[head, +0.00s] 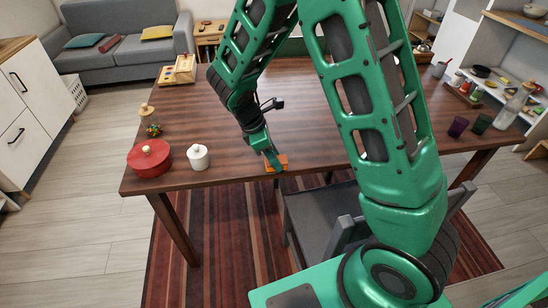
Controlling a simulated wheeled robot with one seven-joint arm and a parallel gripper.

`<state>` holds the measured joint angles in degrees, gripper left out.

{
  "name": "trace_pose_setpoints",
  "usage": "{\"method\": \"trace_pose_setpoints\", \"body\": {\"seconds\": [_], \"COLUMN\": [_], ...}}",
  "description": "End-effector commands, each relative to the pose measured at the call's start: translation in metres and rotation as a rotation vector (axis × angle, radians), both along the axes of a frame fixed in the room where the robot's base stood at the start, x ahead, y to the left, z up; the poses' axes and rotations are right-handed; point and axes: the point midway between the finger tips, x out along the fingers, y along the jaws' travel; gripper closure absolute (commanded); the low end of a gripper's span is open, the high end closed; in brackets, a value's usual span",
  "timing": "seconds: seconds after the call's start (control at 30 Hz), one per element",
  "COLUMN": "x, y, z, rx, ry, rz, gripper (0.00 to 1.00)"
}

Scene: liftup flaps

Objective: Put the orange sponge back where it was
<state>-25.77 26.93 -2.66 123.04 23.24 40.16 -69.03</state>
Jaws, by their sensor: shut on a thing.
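The orange sponge (282,161) is at the front edge of the brown wooden table (300,120), near the middle of that edge. My gripper (273,163) points down over it and is shut on it. The fingers hide part of the sponge. I cannot tell whether the sponge rests on the tabletop or is held just above it.
A red lidded pot (149,160) and a white jar (198,158) stand left of my gripper. A colourful small object (153,130) is behind them. Dark cups (458,127) stand at the right. A grey chair (310,215) is at the front edge. The table's middle left is clear.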

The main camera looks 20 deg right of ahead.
Motion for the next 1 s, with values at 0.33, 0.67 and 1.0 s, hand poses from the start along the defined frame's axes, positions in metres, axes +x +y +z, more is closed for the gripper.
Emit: {"method": "trace_pose_setpoints", "body": {"seconds": [0.33, 0.67, 1.0], "x": [0.0, 0.003, 0.008], "y": [0.0, 0.009, 0.034], "z": [-0.001, 0.023, 0.085], "rx": [0.0, 0.001, 0.002], "ry": [0.0, -0.005, -0.004], "rz": [0.0, 0.0, -0.001], "gripper": [0.47, 0.47, 0.47]}}
